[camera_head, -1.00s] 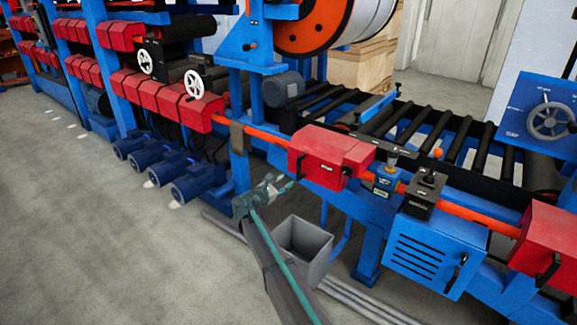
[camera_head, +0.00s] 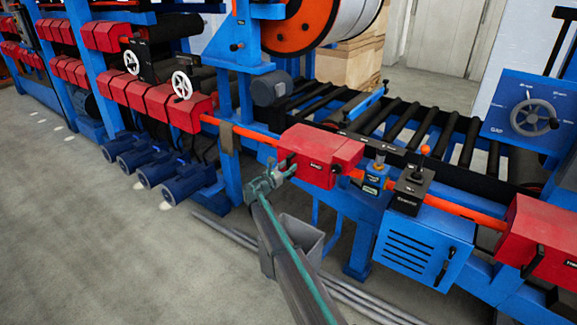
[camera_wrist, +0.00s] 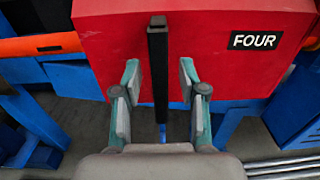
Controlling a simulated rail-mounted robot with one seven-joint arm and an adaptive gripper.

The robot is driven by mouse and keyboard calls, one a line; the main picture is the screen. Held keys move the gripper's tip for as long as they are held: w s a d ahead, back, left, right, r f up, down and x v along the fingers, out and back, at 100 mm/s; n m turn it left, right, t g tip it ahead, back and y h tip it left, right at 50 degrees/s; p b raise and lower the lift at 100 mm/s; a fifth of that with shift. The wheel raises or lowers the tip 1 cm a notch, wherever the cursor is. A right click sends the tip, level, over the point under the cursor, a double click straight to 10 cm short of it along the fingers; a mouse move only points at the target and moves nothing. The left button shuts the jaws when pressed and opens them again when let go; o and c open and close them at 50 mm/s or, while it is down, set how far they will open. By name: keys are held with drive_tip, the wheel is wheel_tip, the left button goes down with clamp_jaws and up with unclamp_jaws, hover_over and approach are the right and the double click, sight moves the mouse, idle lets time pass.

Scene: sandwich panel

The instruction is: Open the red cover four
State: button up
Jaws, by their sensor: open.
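The red cover four (camera_head: 322,155) is a red box on the blue frame, in the middle of the head view. In the wrist view the red cover (camera_wrist: 205,50) fills the upper part and bears a black label "FOUR". Its black bar handle (camera_wrist: 158,70) hangs vertically in front of the red face. My gripper (camera_wrist: 160,80) is open, with one teal-grey finger on each side of the handle and visible gaps to both. In the head view my gripper (camera_head: 278,168) is at the left front of the cover. The cover looks shut.
An orange bar (camera_head: 240,130) runs along the frame beside the cover. A black box (camera_head: 411,185), a blue vented cabinet (camera_head: 412,248) and another red cover (camera_head: 540,240) are to the right. A grey bin (camera_head: 305,243) stands on the floor below. Open floor lies at the left.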

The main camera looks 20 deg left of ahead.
drive_tip(key=shift+w, duration=0.45)
clamp_jaws()
